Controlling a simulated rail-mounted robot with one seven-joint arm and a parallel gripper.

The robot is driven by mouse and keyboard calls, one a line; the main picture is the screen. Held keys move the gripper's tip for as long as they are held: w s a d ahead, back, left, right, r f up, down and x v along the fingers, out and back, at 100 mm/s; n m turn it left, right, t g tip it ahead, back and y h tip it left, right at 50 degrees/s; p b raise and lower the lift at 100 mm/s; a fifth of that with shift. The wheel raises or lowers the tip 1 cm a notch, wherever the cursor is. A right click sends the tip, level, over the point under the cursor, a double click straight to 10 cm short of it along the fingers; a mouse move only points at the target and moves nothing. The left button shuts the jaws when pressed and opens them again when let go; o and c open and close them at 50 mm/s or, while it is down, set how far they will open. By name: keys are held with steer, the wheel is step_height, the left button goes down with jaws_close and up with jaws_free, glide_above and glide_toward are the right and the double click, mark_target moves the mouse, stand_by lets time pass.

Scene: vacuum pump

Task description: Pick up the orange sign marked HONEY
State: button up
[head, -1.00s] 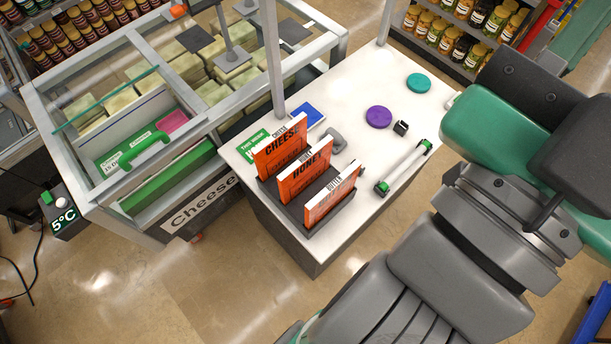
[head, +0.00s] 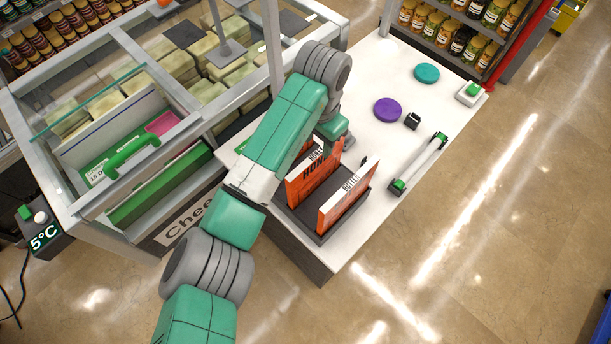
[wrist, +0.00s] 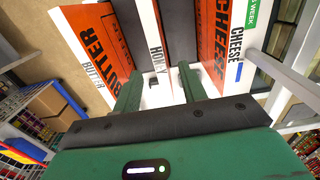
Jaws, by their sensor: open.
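The orange HONEY sign (head: 305,187) stands upright in a dark holder (head: 318,236) on the white counter, partly covered by my arm in the head view. In the wrist view the HONEY sign (wrist: 157,62) shows its white lettered top edge between the two green fingers. My gripper (wrist: 160,88) is open, with one finger on each side of that sign; contact cannot be told. The orange BUTTER sign (head: 343,207) stands in front, and at left in the wrist view (wrist: 97,38). The CHEESE sign (wrist: 217,45) is on the other side, hidden by my arm in the head view.
A purple disc (head: 388,110), a teal disc (head: 427,73), a small black block (head: 412,121) and a green-ended bar (head: 418,162) lie on the counter's right part. A glass-topped cheese case with a metal post (head: 271,45) stands close by at left.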

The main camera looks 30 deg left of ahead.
mark_target(316, 154)
steer(key=shift+d+f, duration=0.1)
steer(key=shift+f, duration=1.2)
step_height(316, 154, down, 5)
steer(key=shift+s+f+p, duration=0.1)
steer(key=shift+s+p, duration=0.05)
steer(key=shift+p, duration=0.25)
jaws_close()
